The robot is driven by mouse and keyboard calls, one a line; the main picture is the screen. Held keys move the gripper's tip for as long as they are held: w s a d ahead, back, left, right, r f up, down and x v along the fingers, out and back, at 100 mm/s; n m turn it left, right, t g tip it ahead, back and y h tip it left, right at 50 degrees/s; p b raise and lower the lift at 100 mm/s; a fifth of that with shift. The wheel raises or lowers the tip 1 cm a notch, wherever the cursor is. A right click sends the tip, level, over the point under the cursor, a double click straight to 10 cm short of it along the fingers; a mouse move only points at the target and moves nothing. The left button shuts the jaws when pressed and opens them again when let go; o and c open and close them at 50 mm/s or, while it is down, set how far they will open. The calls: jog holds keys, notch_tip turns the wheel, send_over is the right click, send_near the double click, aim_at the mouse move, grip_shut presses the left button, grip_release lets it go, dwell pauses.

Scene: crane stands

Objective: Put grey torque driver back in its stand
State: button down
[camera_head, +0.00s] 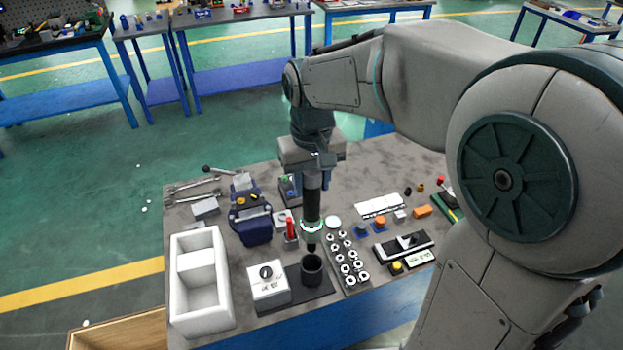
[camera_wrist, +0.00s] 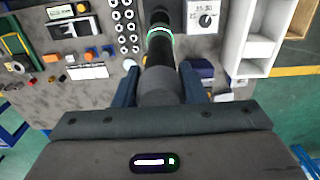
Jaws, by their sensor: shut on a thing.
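My gripper (camera_head: 313,170) is shut on the torque driver (camera_head: 312,203), a grey and dark upright tool with a green-lit ring near its lower end. In the wrist view, the driver (camera_wrist: 160,75) runs away from between the two blue fingers (camera_wrist: 158,88). The stand's round black cup (camera_head: 312,270) sits on a dark base plate beside a white box with a dial (camera_head: 268,284). In the head view, the driver's tip shows just above and behind the cup's rim, apart from it. In the wrist view, the driver hides most of the cup.
A rack of several metal collets (camera_head: 347,262) stands close right of the cup. A white divided tray (camera_head: 200,283) is at the left. A red-handled tool (camera_head: 291,229) and a blue device (camera_head: 251,222) stand behind. Small parts and a black-and-silver instrument (camera_head: 404,246) lie at the right.

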aim_at(312, 215)
jog(key=shift+f+b, duration=2.05)
jog(key=shift+f, duration=0.85)
jog(key=shift+f+b, duration=3.4)
jog(key=shift+f, duration=1.15)
jog(key=c, duration=0.8)
grip_release()
jog(key=shift+f, duration=0.1)
notch_tip(312, 215, up, 5)
jog(key=p, duration=0.4)
